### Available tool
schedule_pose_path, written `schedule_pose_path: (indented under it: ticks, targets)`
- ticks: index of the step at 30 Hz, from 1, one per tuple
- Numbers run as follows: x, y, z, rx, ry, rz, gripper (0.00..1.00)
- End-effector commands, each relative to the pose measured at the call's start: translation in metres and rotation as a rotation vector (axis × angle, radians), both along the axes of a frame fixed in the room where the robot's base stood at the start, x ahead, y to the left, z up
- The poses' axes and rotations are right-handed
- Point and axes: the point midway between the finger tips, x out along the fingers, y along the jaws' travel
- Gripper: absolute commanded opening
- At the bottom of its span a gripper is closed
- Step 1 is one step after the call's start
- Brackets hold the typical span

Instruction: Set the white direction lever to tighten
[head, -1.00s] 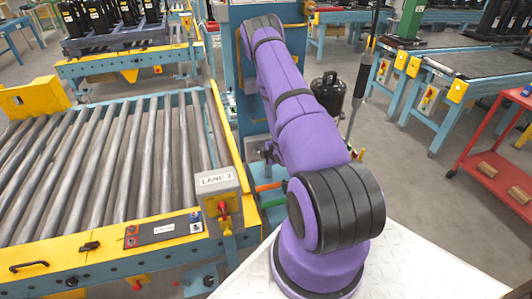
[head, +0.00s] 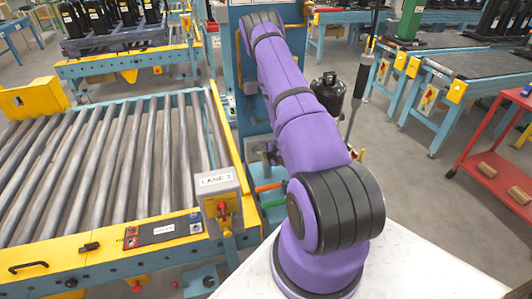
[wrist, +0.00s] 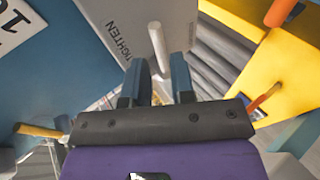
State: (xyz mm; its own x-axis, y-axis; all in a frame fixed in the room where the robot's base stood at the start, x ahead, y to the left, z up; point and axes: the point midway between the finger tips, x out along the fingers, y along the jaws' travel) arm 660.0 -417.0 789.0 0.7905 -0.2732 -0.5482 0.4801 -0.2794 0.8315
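The white lever (wrist: 157,45) is a pale rod in the upper middle of the wrist view, in front of a grey panel (wrist: 190,22). The word TIGHTEN is printed on the panel to the left of the lever. My gripper (wrist: 159,72) is at the bottom middle of the wrist view, its two dark fingers apart. The lever's lower end shows at the gap between the fingertips. I cannot tell whether either finger touches it. In the head view the lever and my gripper are hidden behind my purple arm.
In the wrist view, yellow framing (wrist: 285,65) with orange-handled parts is at the right, and a yellow handle (wrist: 40,130) is at lower left. In the head view, a roller conveyor (head: 100,160) stands left and a red cart (head: 490,150) right.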

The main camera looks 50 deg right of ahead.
Motion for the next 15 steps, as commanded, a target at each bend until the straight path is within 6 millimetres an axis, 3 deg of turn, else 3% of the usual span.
schedule_pose_path:
  ticks: [9,15]
  targets:
    - [-0.045,0.015,0.031,-0.001,0.001,-0.002,0.23]
    - [-0.058,0.020,0.040,-0.001,0.001,0.000,0.23]
